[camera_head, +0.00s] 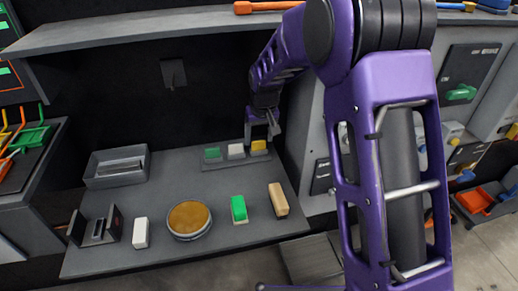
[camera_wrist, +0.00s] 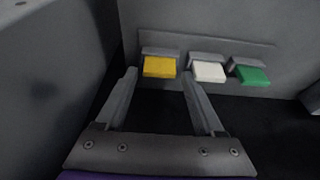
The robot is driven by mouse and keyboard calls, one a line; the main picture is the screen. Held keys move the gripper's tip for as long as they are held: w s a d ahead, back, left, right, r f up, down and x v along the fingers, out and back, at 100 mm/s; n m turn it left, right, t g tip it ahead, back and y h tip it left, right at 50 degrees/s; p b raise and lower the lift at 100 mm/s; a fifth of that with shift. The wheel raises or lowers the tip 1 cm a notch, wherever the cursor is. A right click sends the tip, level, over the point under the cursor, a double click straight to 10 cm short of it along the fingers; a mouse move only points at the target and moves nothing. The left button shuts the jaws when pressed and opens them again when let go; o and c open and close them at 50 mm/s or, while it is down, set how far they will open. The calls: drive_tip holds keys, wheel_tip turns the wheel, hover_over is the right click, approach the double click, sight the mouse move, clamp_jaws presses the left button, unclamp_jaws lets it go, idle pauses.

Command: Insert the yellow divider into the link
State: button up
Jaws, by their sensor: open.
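The yellow divider (camera_head: 258,146) is a small block at the right end of a row of three on a grey rack at the back of the table. It also shows in the wrist view (camera_wrist: 159,67), at the left of the row. My gripper (camera_head: 262,135) is open, with its fingers just above or in front of the divider. In the wrist view its fingertips (camera_wrist: 160,76) spread to either side of the divider, and nothing is held. A grey upright-walled piece (camera_head: 97,229) at the table's front left may be the link; I cannot tell for sure.
A white block (camera_head: 236,151) and a green block (camera_head: 213,154) share the rack. A grey bin (camera_head: 117,167) stands at the left. A white block (camera_head: 141,233), a round tan-topped dish (camera_head: 188,218), a green-and-white block (camera_head: 239,209) and a tan block (camera_head: 278,199) line the front.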

drive_tip(key=shift+x, duration=0.95)
drive_tip(key=c, duration=1.1)
drive_tip(key=shift+r, duration=0.1)
